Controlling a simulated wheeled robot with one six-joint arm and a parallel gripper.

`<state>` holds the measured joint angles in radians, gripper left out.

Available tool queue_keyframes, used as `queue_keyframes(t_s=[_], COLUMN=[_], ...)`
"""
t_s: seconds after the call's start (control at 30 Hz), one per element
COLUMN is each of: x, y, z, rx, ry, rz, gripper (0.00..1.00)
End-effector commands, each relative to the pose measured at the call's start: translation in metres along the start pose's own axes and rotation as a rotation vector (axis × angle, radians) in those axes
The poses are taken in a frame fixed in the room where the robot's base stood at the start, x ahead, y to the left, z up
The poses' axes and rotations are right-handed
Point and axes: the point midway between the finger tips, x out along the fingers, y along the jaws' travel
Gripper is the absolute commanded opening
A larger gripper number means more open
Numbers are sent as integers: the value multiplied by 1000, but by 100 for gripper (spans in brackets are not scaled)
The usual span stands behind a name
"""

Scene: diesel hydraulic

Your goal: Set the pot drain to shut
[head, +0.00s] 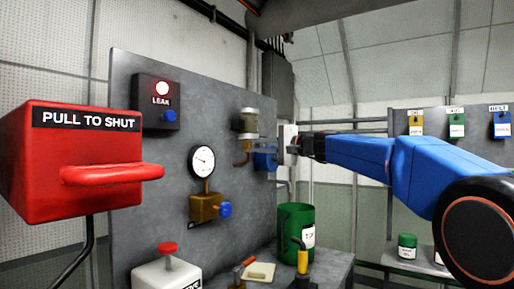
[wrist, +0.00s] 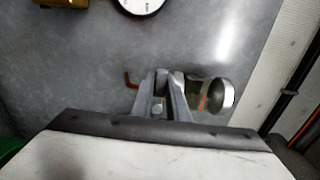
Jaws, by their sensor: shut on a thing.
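My fingers are close together at the drain, between pot and pipe, shut on the pot drain handle. The fingers hide most of that handle, so its angle cannot be told. In the head view my arm reaches in from the right.
A red PULL TO SHUT box (head: 84,160) stands close at left. The panel (head: 130,110) bears a lit LEAK lamp (head: 162,88), a gauge (head: 202,161) and a brass valve (head: 204,208) with a blue knob. A green can (head: 293,238) stands below my gripper. Tags hang at right.

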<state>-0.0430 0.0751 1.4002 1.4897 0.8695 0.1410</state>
Motion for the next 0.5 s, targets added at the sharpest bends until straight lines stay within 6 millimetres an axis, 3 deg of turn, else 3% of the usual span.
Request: queue_keyframes(t_s=[0.2, 0.23, 0.3, 0.5], x=[0, 0, 0, 0], y=[0, 0, 0, 0], z=[-1, -1, -1, 0], rx=[1, 1, 1, 0], ry=[1, 1, 1, 1], rz=[0, 0, 0, 0], gripper=[0, 16, 33, 33])
